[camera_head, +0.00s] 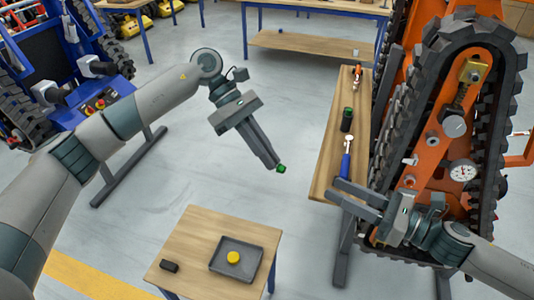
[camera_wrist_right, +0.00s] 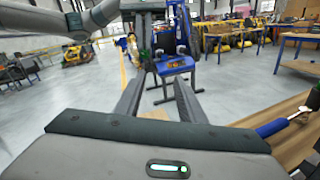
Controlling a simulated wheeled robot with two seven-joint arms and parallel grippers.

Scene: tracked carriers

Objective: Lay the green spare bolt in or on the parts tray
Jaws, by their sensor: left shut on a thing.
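Most of the bolt is hidden by the fingers.
A long bench (camera_head: 327,150) at right holds a blue-handled tool (camera_head: 345,165), a dark green-topped cylinder (camera_head: 346,122) and an orange tool (camera_head: 357,77). The orange tracked carrier (camera_head: 480,110) stands beside it. Open floor lies between.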

